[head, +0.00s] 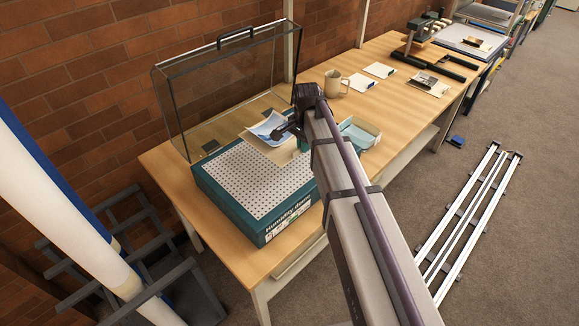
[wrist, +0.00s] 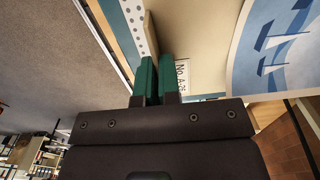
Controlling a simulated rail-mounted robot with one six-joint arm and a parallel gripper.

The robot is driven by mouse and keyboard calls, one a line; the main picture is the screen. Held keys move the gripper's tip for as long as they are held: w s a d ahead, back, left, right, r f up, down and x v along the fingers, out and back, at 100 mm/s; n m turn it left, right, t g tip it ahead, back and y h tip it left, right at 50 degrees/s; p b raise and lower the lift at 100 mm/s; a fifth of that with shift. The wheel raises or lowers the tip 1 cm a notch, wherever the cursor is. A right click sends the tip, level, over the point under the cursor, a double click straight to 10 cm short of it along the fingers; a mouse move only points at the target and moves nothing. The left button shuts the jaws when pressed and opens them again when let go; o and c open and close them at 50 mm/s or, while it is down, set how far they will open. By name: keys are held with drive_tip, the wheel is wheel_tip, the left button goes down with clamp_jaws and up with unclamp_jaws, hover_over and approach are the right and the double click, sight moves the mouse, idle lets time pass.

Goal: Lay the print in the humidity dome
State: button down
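The print (head: 267,127), a curled blue-and-white sheet, lies on a cream board (head: 277,155); it also shows in the wrist view (wrist: 280,50). My gripper (head: 289,129) is at the board's right side. In the wrist view its teal fingers (wrist: 158,75) are close together with the board's edge (wrist: 195,40) between them, beside a small white label. The humidity dome (head: 235,210) has a teal base, a perforated white top and a clear lid (head: 230,75) standing open. The board covers the top's far right corner; I cannot tell whether they touch.
A pale teal open tray (head: 358,133) stands right of my gripper, partly behind my arm. A mug (head: 334,84) and white cards (head: 379,70) lie farther along the wooden table (head: 330,62). A dark press (head: 425,45) stands at its far end. Rolls (head: 60,190) lean at left.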

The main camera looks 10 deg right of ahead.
sight(303, 170)
wheel_tip(303, 170, down, 9)
drive_tip(key=b, duration=0.6)
drive_tip(key=shift+r+b, duration=0.2)
drive_tip(key=shift+b, duration=0.15)
drive_tip(key=shift+r, duration=0.25)
drive_tip(key=c, duration=1.8)
unclamp_jaws()
drive_tip(key=shift+a+f, duration=0.1)
drive_tip(key=shift+f, duration=0.1)
drive_tip(key=o, duration=0.5)
drive_tip(key=shift+c, duration=0.2)
drive_tip(key=shift+r, duration=0.15)
wheel_tip(303, 170, up, 12)
drive_tip(key=p, duration=1.2)
drive_tip(key=shift+r+p, duration=0.2)
drive_tip(key=shift+p, duration=0.2)
drive_tip(key=s+n, duration=1.1)
drive_tip(key=s, duration=0.9)
drive_tip(key=shift+s+f+b, duration=0.35)
drive_tip(key=shift+f+b, duration=0.05)
